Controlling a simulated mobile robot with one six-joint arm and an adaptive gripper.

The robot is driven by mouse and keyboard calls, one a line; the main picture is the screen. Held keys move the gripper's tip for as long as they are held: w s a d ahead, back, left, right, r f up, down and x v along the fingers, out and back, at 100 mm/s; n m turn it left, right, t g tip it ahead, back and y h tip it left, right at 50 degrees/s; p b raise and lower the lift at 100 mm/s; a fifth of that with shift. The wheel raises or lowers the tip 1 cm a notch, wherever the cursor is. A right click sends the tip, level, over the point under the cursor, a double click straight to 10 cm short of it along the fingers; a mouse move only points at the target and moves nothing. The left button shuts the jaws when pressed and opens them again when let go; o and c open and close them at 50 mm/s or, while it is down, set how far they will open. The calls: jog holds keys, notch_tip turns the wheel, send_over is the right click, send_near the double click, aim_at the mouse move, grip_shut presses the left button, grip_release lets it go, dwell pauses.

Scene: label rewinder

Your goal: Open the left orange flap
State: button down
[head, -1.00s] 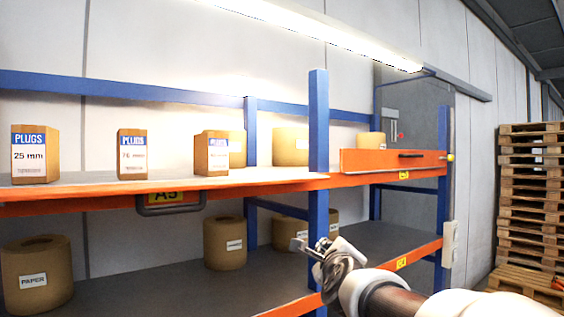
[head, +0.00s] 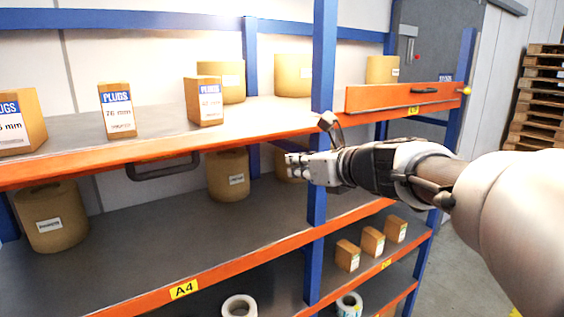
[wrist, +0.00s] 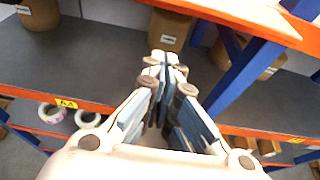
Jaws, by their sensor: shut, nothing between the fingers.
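The left orange flap (head: 150,148) shows as a narrow orange band along the front of the upper shelf, left of the blue upright. It appears folded down: the boxes behind it stand uncovered. Its dark handle (head: 163,167) hangs below the band. My gripper (head: 292,160) is shut and empty, just below and at the right end of that band, in front of the blue upright (head: 317,205); it seems apart from the flap. The wrist view shows its closed fingers (wrist: 168,58) pointing towards the lower shelf, with an orange edge (wrist: 245,22) above.
A raised orange flap (head: 385,98) with a dark handle is right of the upright. PLUGS boxes (head: 116,110) and paper rolls (head: 292,76) stand on the upper shelf. More rolls (head: 52,218) stand on the lower shelf, which has free room in front.

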aim_at(283, 134)
jog(key=r, duration=0.1)
jog(key=w+a+r+p, duration=0.1)
jog(key=w+r+p, duration=0.1)
jog(key=shift+w+a, duration=0.25)
jog(key=shift+r, duration=0.1)
jog(key=shift+r+p, duration=0.1)
jog(key=shift+p, duration=0.2)
notch_tip(283, 134, up, 4)
jog(key=g+p, duration=0.1)
jog(key=p, duration=0.8)
jog(key=shift+s+h, duration=0.1)
jog(key=shift+h, duration=0.3)
jog(key=shift+f, duration=0.25)
jog(key=shift+d, duration=0.1)
